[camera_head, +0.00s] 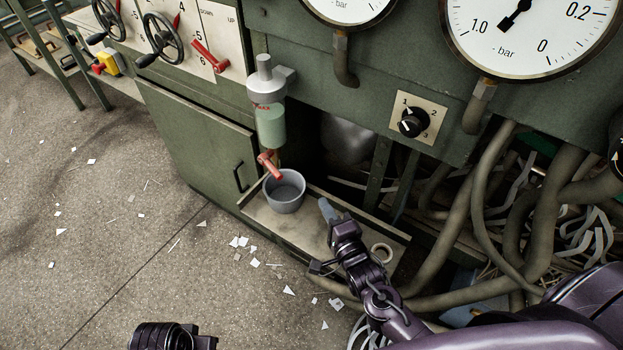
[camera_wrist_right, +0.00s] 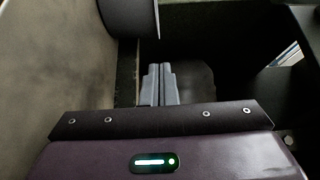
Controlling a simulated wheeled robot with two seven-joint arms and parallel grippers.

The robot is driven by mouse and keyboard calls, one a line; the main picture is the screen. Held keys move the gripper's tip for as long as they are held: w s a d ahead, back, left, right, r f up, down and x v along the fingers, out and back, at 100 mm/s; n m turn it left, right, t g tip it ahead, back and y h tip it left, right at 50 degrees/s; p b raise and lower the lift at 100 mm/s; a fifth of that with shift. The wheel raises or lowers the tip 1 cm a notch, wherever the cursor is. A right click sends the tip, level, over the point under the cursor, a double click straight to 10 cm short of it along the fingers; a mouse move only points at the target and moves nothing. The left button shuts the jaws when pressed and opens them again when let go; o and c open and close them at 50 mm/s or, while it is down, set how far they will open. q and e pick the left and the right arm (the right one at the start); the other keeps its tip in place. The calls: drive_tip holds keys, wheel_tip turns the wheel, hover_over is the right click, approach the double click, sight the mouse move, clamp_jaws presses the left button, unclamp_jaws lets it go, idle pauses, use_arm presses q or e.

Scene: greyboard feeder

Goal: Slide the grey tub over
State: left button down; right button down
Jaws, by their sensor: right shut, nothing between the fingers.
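The grey tub (camera_head: 284,196) stands upright on a narrow ledge (camera_head: 310,228), under the red tap of a green-filled bottle (camera_head: 270,122). My right gripper (camera_head: 325,208) is just to the right of the tub, its fingers shut and empty. A small gap shows between them in the head view. In the right wrist view the tub's dark side (camera_wrist_right: 128,20) is at the top, left of and beyond the closed fingertips (camera_wrist_right: 160,68). Part of my left arm (camera_head: 172,338) shows at the bottom edge of the head view; its fingers are not visible.
A pale ring (camera_head: 382,253) lies on the ledge beside my right wrist. Thick hoses (camera_head: 480,215) crowd the right side. A cabinet door (camera_head: 200,145) is left of the tub. Paper scraps litter the floor (camera_head: 130,230).

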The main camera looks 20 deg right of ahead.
sight(310, 188)
drive_tip(key=w, duration=0.2)
drive_tip(key=w+b, duration=0.1)
drive_tip(key=w, duration=0.5)
drive_tip(key=shift+w+a, duration=0.1)
drive_tip(key=shift+a, duration=0.3)
use_arm(q)
drive_tip(key=shift+d+r+t, duration=0.3)
drive_tip(key=shift+d+r, duration=0.25)
drive_tip(key=shift+r, duration=0.05)
use_arm(e)
drive_tip(key=shift+w, duration=0.75)
drive_tip(key=shift+a, duration=0.1)
